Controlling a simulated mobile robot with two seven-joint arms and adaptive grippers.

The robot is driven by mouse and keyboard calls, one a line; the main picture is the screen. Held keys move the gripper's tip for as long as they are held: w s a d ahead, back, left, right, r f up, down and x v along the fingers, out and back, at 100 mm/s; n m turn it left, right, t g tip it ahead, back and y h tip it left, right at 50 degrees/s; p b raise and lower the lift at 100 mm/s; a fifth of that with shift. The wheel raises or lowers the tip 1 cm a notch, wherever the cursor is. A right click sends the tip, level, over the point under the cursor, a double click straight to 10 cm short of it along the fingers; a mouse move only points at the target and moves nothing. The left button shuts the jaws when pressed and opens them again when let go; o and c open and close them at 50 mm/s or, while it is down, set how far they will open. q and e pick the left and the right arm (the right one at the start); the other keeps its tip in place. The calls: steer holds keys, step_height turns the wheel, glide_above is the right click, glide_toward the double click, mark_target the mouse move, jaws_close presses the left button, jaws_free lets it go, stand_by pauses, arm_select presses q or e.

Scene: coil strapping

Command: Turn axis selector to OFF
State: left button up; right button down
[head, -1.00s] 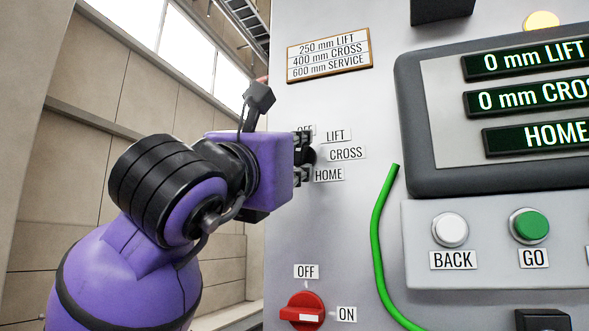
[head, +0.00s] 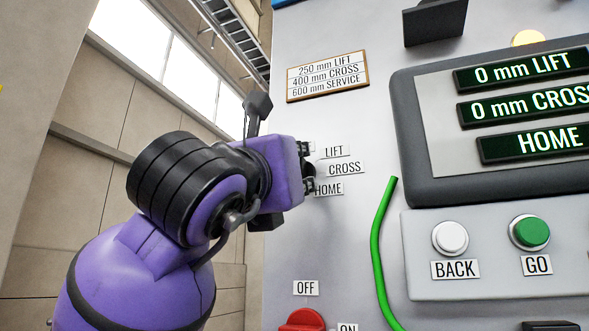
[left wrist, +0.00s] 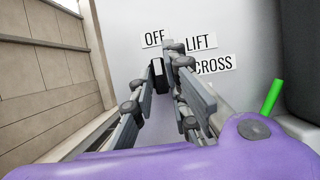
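The axis selector is a black knob on the grey panel, with labels LIFT, CROSS and HOME to its right in the head view. In the left wrist view the knob (left wrist: 160,76) shows a pale edge and stands just below the OFF label (left wrist: 153,38). My left gripper (head: 309,168) is at the knob, its fingers apart on either side of it. In the head view it hides most of the knob and the OFF label. Whether both fingers press on the knob is unclear, and its exact pointing is hard to read. My right gripper is not in view.
A red OFF/ON switch (head: 303,321) is below on the panel. A green cable (head: 377,250) hangs to the right of the selector. BACK (head: 450,238) and GO (head: 530,232) buttons sit under a display (head: 425,140) reading 0 mm LIFT, 0 mm CROSS, HOME.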

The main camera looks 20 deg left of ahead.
arm_select(q)
steer(key=shift+o, duration=1.1)
steer(key=v, duration=1.2)
